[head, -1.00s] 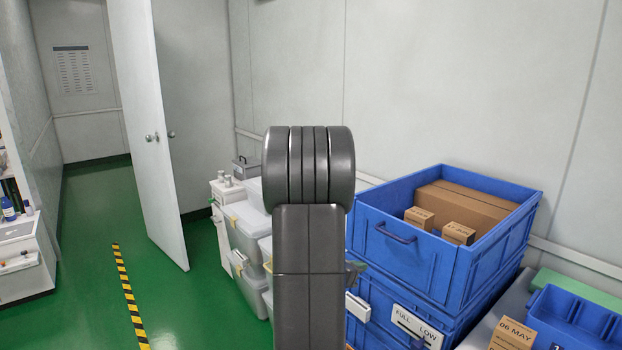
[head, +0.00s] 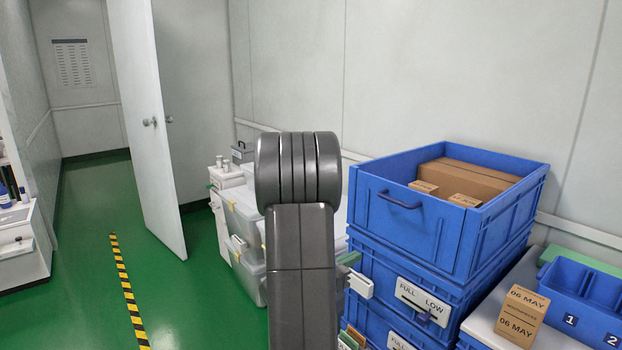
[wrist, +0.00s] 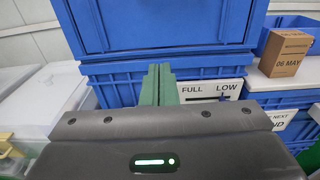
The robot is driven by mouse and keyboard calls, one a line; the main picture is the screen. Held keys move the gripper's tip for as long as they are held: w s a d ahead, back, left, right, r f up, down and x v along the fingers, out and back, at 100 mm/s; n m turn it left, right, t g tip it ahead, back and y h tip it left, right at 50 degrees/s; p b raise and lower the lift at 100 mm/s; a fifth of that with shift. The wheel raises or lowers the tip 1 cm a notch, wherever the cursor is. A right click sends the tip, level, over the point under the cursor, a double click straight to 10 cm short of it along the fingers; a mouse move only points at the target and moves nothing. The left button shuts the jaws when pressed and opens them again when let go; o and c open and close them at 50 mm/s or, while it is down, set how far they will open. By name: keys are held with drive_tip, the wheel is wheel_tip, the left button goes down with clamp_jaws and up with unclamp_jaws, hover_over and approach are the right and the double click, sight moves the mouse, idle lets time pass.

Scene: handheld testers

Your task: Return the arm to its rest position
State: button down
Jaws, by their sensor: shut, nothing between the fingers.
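My gripper (wrist: 158,82) shows in the wrist view with its two green fingers together and nothing between them. The fingers point toward the stacked blue crates, just left of the FULL/LOW label (wrist: 212,90). In the head view my arm stands upright in the middle of the picture and hides most of the gripper. A small green part shows at the arm's right edge, probably a finger. I cannot tell whether the fingers touch the crate.
An open blue crate (head: 408,232) with cardboard boxes tops the stack right of my arm. A 06 MAY box (head: 521,317) and a blue divided bin (head: 578,300) stand further right. Clear plastic bins (head: 243,225) stand left. Green floor (head: 90,250) is open near the door (head: 150,130).

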wheel_tip(320, 180, down, 7)
drive_tip(key=t+h+b, duration=0.2)
drive_tip(key=h+b, duration=0.1)
drive_tip(key=b, duration=0.6)
drive_tip(key=shift+s, duration=0.15)
